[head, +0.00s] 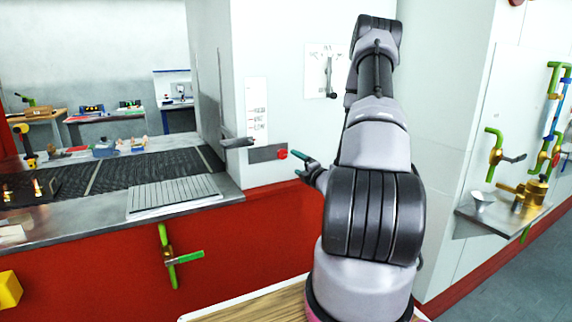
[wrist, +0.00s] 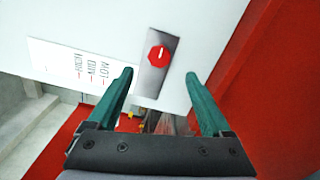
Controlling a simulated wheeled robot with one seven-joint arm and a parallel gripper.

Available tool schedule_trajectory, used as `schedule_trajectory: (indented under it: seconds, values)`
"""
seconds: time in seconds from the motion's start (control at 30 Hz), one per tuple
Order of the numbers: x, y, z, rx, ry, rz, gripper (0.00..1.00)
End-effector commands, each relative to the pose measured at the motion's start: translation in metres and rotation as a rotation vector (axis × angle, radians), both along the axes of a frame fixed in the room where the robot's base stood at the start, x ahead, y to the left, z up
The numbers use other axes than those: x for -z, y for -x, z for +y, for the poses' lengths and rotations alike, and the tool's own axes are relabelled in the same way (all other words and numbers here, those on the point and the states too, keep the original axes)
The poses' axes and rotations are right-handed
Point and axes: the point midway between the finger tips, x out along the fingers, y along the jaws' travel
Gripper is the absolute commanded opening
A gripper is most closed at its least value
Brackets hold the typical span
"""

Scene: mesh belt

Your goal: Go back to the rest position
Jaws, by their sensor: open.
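My gripper (head: 303,165) is at the middle of the head view, in front of the white wall panel. In the wrist view my gripper (wrist: 160,85) shows two teal fingers spread apart with nothing between them. A red knob (head: 282,154) on a grey plate sits just left of the fingers in the head view. The knob (wrist: 158,55) also shows in the wrist view, beyond the fingertips and apart from them. Its white mark is about upright in that view.
A dark lever (head: 237,143) sticks out left of the knob. A label (head: 257,117) is above it. The mesh belt (head: 130,172) runs to the left. A green-handled valve (head: 170,258) is on the red front. A metal shelf (head: 495,218) with brass fittings is at right.

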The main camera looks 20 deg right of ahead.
Motion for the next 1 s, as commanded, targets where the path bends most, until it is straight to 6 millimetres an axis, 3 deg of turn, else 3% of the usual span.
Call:
schedule_trajectory:
  seconds: [0.17,0.27,0.37,0.5,0.57,0.7,0.8,0.9,1.0]
  values:
    - [-0.001,0.000,0.001,-0.002,0.002,-0.001,0.83]
    - [-0.011,-0.003,0.011,-0.044,0.031,-0.015,0.83]
    - [-0.040,-0.008,0.041,-0.168,0.122,-0.059,0.83]
    - [-0.100,0.000,0.116,-0.464,0.363,-0.169,0.83]
    - [-0.121,0.012,0.150,-0.599,0.488,-0.223,0.83]
    - [-0.158,0.055,0.216,-0.890,0.799,-0.359,0.83]
    - [-0.173,0.093,0.249,-1.077,1.038,-0.463,0.83]
    - [-0.181,0.131,0.270,-1.244,1.291,-0.573,0.83]
    - [-0.185,0.167,0.279,-1.388,1.558,-0.688,0.83]
